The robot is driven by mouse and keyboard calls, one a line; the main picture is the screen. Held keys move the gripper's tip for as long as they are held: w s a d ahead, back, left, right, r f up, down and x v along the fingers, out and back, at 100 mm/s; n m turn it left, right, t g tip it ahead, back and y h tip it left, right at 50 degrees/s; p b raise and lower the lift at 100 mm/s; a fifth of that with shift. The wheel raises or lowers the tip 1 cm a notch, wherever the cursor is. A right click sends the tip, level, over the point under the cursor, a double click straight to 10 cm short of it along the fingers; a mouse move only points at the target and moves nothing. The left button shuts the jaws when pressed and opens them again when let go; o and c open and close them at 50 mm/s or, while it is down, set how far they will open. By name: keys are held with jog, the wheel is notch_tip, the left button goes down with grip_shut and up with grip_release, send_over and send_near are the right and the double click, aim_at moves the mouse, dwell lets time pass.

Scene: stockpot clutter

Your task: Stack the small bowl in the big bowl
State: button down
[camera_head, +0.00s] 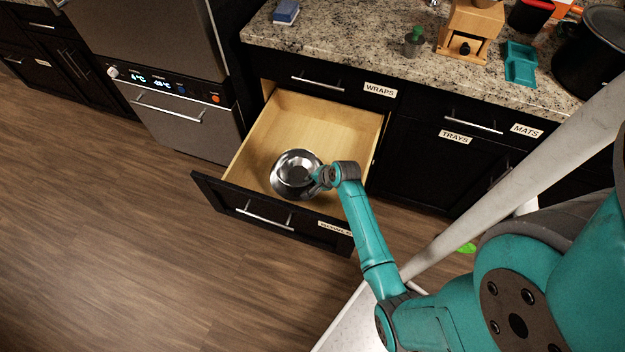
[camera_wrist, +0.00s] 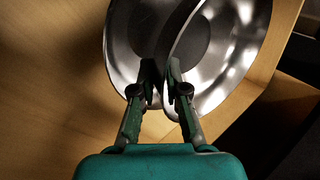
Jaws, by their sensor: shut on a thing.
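Two shiny metal bowls are in the open drawer, overlapping closely. In the wrist view one bowl (camera_wrist: 232,62) is at the right, its rim crossing in front of the other bowl (camera_wrist: 124,48) at the left. The right one seems to be the small bowl and the left one the big bowl, but their sizes are hard to compare. My gripper (camera_wrist: 161,72) is shut on the rim of what looks like the small bowl. In the head view the bowls (camera_head: 290,178) look almost like one, with my gripper (camera_head: 318,183) at their right side.
The wooden drawer (camera_head: 268,128) is pulled out below the counter, with bare floor around the bowls, mostly behind. Its black front panel (camera_head: 235,204) stands close to the bowls. The granite counter (camera_head: 385,55) above holds a pot (camera_head: 592,62) and other kitchen things.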

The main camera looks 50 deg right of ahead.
jog(key=shift+f, duration=0.6)
jog(key=c, duration=1.2)
grip_release()
jog(key=shift+r, duration=0.5)
jog(key=v, duration=1.2)
jog(key=shift+r, duration=0.15)
